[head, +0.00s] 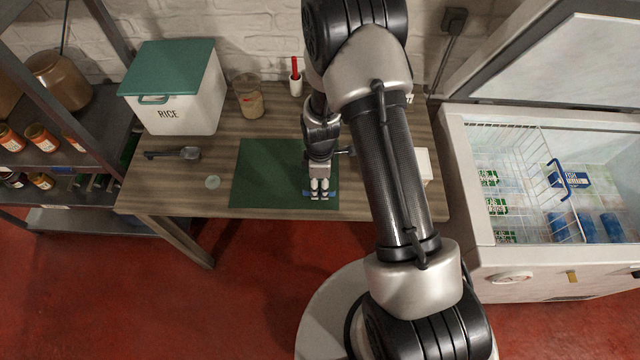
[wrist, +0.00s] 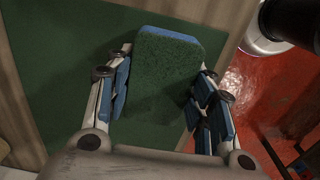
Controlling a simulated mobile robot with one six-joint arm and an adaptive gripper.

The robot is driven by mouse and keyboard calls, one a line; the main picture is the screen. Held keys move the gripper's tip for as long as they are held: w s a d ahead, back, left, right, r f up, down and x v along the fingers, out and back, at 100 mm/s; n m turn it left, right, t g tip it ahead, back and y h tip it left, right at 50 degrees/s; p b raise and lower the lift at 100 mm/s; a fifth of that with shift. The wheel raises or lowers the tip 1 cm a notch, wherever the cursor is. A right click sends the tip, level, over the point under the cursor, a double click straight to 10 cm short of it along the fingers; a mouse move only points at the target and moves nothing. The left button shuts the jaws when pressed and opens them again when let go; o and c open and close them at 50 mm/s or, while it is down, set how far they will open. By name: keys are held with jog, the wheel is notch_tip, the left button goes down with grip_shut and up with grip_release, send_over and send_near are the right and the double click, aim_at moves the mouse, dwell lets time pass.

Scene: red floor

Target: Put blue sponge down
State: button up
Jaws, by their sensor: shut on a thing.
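The blue sponge (wrist: 170,65) has a dark green scouring face and a blue edge. In the wrist view it sits between the fingers of my gripper (wrist: 158,105), which is shut on it. In the head view my gripper (head: 319,189) is over the front right part of the green mat (head: 262,170) on the wooden table. Only a little blue shows there at the fingertips, and the arm hides much of that area. I cannot tell whether the sponge touches the mat.
A white RICE box (head: 180,105) with a green lid, a glass jar (head: 248,97) and a white cup (head: 296,83) with a red item stand at the back. An open freezer (head: 478,150) stands right, shelves (head: 85,130) left.

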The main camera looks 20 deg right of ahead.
jog(key=shift+f, duration=0.35)
jog(key=shift+f, duration=0.2)
jog(key=o, duration=1.1)
jog(key=shift+r, duration=0.15)
